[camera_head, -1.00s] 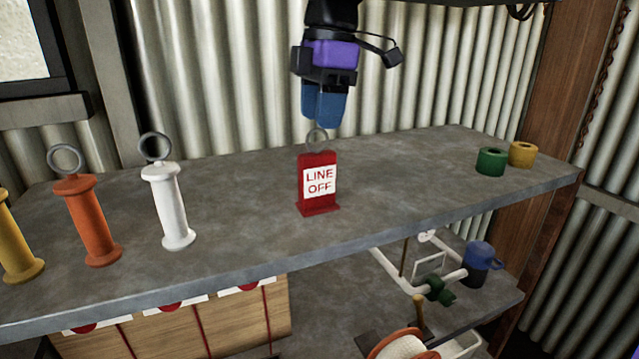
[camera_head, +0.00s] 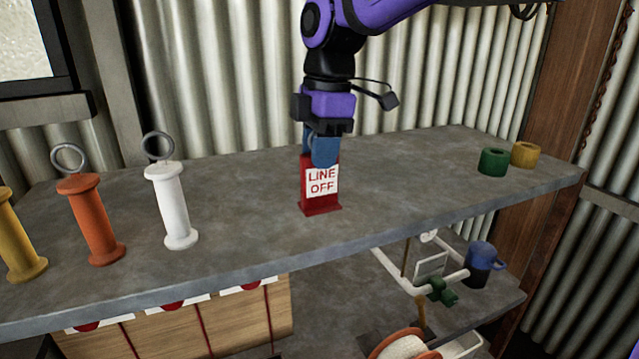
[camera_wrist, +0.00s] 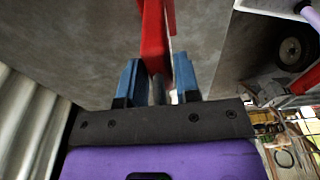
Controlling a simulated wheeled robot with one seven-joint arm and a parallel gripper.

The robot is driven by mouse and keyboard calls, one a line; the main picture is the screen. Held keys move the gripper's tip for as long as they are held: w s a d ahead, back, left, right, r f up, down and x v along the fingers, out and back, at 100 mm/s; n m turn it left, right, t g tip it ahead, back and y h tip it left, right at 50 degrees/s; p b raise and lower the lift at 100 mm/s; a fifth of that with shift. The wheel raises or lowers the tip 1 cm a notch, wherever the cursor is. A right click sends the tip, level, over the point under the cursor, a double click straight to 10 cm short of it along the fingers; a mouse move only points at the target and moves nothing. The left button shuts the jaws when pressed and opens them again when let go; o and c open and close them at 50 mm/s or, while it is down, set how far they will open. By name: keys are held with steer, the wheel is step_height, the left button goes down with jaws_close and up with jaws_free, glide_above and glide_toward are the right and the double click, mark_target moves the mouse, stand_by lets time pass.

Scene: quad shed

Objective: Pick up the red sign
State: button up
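The red sign (camera_head: 320,192), with a white "LINE OFF" panel, stands upright on the grey shelf (camera_head: 400,180). My gripper (camera_head: 321,156) points down over the top of the sign, its blue fingertips level with the sign's upper edge and hiding the ring on top. In the wrist view the red sign (camera_wrist: 154,40) lies between the two blue fingers of my gripper (camera_wrist: 160,80). The fingers are apart, with a gap showing on the left side; the right finger is close to the sign.
A white spool-shaped post (camera_head: 171,205) and an orange one (camera_head: 92,220), both with rings, stand left on the shelf, with a yellow one (camera_head: 17,240) at the edge. Green (camera_head: 492,161) and yellow (camera_head: 525,154) rolls sit right. A corrugated wall stands behind. The shelf around the sign is clear.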

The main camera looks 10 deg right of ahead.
jaws_close()
steer(key=shift+r, duration=0.1)
steer(key=shift+r, duration=0.55)
step_height(320, 180, up, 2)
steer(key=shift+r, duration=0.1)
steer(key=s+d, duration=0.2)
steer(key=s, duration=0.5)
steer(key=s+d+r, duration=0.1)
steer(key=s+d, duration=0.1)
steer(key=s, duration=0.6)
steer(key=shift+s+d+r, duration=0.2)
steer(key=shift+d+r, duration=0.05)
steer(key=shift+d, duration=0.05)
